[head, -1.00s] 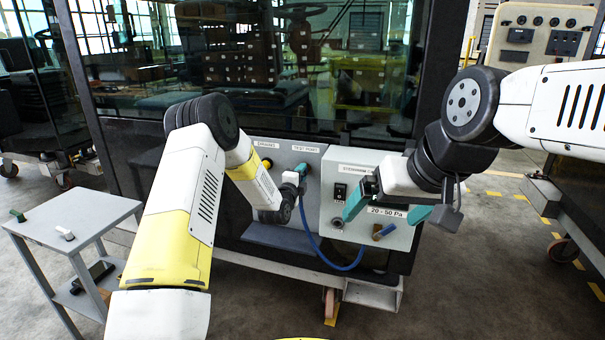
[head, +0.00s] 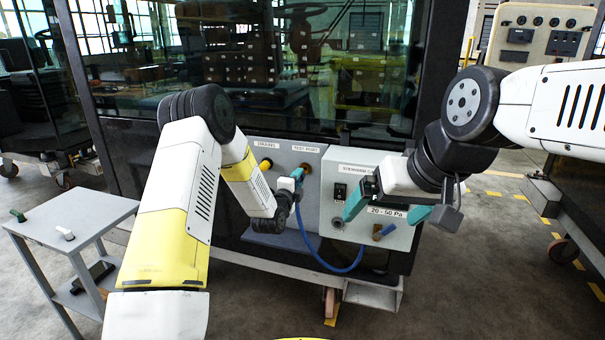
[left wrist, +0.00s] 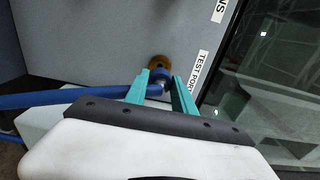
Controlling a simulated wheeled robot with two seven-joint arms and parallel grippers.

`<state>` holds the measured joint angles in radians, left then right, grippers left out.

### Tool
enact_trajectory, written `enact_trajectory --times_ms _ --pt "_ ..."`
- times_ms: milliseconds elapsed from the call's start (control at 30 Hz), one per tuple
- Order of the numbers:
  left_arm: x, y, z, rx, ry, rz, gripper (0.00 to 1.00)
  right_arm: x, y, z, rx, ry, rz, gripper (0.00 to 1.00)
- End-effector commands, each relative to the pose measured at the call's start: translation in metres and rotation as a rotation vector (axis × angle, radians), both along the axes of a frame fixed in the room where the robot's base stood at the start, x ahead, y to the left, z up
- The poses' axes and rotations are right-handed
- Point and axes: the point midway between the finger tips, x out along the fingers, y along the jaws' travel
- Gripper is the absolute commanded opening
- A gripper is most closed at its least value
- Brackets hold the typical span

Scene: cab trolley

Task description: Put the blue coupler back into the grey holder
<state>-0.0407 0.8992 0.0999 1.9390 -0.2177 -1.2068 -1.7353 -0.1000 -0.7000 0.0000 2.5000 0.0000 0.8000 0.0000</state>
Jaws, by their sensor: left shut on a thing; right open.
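My left gripper (head: 297,178) is at the grey panel beside the "TEST PORT" label. In the left wrist view, its teal fingers are shut on the blue coupler (left wrist: 157,87), with a blue hose (left wrist: 60,98) running off to the left. The coupler's front end is right at a brass-coloured port (left wrist: 160,62); I cannot tell whether they touch. My right gripper (head: 388,207) is open and empty, in front of the light grey box. A round grey fitting (head: 338,223) is low on that box; I cannot tell whether it is the grey holder.
The light grey box (head: 345,165) carries a black switch (head: 340,191) and a "20 - 50 Pa" label. The blue hose loops below the panel in the head view (head: 345,269). A small grey table (head: 75,222) stands at the left. A dark glass cab is behind.

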Motion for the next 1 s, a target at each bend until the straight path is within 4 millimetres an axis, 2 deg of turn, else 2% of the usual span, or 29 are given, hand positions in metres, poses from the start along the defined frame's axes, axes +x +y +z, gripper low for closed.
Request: enact_trajectory --times_ms 400,833,1000 --pt "-0.015 0.005 0.000 0.000 0.000 0.000 0.00 0.000 0.000 0.000 0.000 0.000 0.000 1.00" --pt "-0.018 0.006 0.001 0.000 -0.001 0.002 0.00 0.000 0.000 0.000 0.000 0.000 0.000 1.00" --pt "-0.025 0.025 0.012 -0.001 -0.002 0.039 0.00 0.000 0.000 0.000 0.000 0.000 0.000 1.00"
